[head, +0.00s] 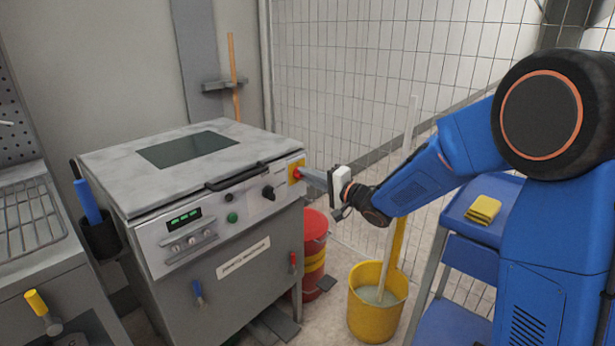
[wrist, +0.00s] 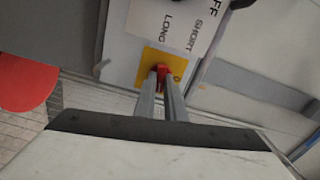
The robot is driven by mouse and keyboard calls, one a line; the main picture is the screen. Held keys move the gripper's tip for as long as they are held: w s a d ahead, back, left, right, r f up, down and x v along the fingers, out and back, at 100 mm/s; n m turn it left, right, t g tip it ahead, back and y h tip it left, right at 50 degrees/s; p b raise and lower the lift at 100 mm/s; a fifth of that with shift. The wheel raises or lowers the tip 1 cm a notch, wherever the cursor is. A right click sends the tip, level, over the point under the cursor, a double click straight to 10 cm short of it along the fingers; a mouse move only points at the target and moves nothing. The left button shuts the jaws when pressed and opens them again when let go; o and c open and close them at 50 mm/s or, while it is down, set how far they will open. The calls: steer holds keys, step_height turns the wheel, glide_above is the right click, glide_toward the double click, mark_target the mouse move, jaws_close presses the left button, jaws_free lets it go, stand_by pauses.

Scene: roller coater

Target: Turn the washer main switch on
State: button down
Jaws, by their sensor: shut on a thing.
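The washer (head: 225,215) is a grey cabinet with a control panel along its upper front. Its main switch (head: 295,174) is a red knob on a yellow plate at the right end of that panel. My gripper (head: 304,173) reaches in from the right, with its fingertips at the switch. In the wrist view the two fingers (wrist: 161,82) are shut on the red main switch (wrist: 162,69), one on each side. The yellow plate (wrist: 148,60) shows around it. The fingers hide part of the knob, so its exact angle is hard to tell.
A red bin (head: 313,225) stands beside the washer, and a yellow mop bucket (head: 375,318) stands below my arm. A blue cart (head: 465,215) is at right.

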steer(key=shift+f+m, duration=0.1)
steer(key=shift+m, duration=0.8)
steer(key=c, duration=1.8)
jaws_free()
steer(key=shift+d, duration=0.1)
steer(key=v, duration=1.7)
steer(key=shift+s+d, duration=0.1)
steer(key=shift+s, duration=0.1)
